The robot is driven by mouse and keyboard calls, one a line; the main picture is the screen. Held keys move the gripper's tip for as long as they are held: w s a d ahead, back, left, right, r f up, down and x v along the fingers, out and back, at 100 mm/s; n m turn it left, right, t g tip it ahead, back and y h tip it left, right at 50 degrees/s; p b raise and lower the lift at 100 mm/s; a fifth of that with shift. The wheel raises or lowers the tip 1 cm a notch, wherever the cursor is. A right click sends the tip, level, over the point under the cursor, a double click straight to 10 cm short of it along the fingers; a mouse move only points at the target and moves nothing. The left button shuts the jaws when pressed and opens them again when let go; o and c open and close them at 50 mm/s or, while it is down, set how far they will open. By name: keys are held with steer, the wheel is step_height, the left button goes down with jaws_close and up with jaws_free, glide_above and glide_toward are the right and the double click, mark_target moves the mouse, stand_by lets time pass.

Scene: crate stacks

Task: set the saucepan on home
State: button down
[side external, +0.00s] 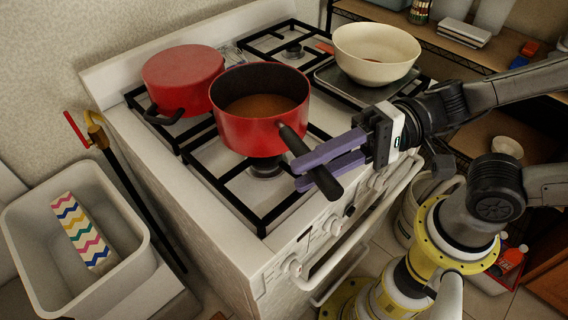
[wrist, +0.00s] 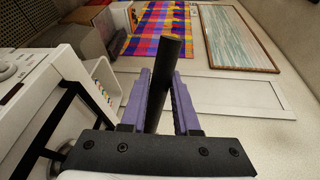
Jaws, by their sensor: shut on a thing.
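The red saucepan (side external: 258,130) with brown contents is held by its black handle (side external: 308,160) over the front burner of the stove (side external: 215,205). I cannot tell whether its base touches the grate. My gripper (side external: 305,172) has purple fingers and is shut on the handle. In the wrist view the handle (wrist: 170,75) stands up between my two purple fingers (wrist: 160,98). The pan body is out of the wrist view. No place marked home can be made out.
A cream bowl (side external: 375,55) sits on a flat grey plate (side external: 340,84) at the right. A white bin (side external: 45,255) stands left of the stove, beside a pipe (side external: 125,175).

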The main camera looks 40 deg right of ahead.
step_height(320, 180, down, 7)
steer(key=shift+r, duration=0.2)
stand_by(0.3)
steer(key=c, duration=0.7)
jaws_free()
steer(key=shift+f, duration=0.1)
steer(key=shift+o, duration=0.2)
steer(key=shift+d, duration=0.15)
